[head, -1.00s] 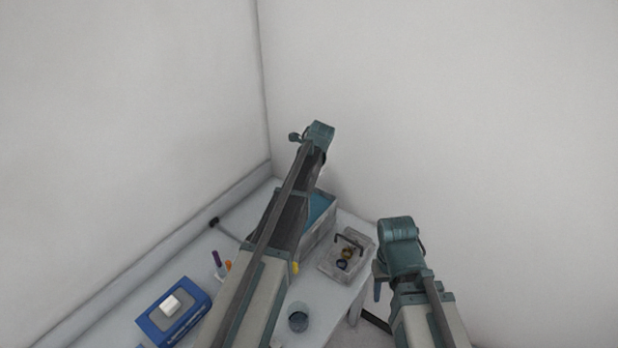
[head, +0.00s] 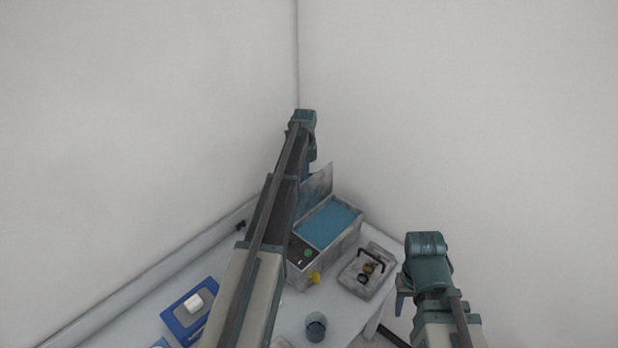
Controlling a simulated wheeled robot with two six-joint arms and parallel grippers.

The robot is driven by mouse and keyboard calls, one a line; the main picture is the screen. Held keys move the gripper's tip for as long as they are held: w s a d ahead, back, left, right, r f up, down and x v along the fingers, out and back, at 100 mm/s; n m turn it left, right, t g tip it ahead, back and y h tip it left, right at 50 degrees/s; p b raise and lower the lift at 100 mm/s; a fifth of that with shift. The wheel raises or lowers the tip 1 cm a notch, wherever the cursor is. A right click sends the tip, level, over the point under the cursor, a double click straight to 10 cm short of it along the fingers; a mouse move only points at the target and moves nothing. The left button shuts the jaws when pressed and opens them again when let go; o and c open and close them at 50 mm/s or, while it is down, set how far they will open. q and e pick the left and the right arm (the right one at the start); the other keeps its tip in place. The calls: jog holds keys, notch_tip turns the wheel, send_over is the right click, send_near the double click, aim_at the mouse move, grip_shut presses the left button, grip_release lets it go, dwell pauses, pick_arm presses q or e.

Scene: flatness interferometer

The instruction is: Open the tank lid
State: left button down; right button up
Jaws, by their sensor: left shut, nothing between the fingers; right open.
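The tank (head: 340,246) is a grey box on the table with blue liquid (head: 328,224) showing in its open top. Its grey lid (head: 319,184) stands raised, nearly upright, along the tank's back edge. My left arm reaches across the tank's left side and hides part of it. My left gripper (head: 306,171) is shut and empty, just behind the raised lid and mostly hidden; I cannot tell whether it touches the lid. My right gripper (head: 402,297) is open and empty, beyond the table's right edge, away from the tank.
A clear tray (head: 382,287) with a dark handle and small round parts sits right of the tank. A dark cup (head: 316,326) stands in front. A blue box (head: 183,318) with a white block lies at left. Walls close in behind.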

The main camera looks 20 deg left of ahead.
pick_arm(q)
jog(key=shift+a, duration=0.25)
dwell(0.5)
jog(key=r+n+p, duration=0.1)
jog(key=r+p, duration=0.1)
jog(key=r+n+p, duration=0.1)
jog(key=r+p, duration=0.1)
jog(key=r+n+p, duration=0.2)
jog(key=r+p, duration=0.1)
jog(key=shift+w+a, duration=0.1)
jog(key=shift+a, duration=0.2)
jog(key=a+n+y, duration=0.1)
jog(key=n, duration=0.9)
jog(key=w+a+n+y, duration=0.1)
jog(key=a+n, duration=0.1)
jog(key=n, duration=0.9)
jog(key=a+n+t+b, duration=0.1)
jog(key=a+n, duration=0.1)
jog(key=n, duration=0.9)
jog(key=shift+w+a+f+y, duration=0.15)
jog(key=shift+w+a+y, duration=0.1)
jog(key=shift+y, duration=0.15)
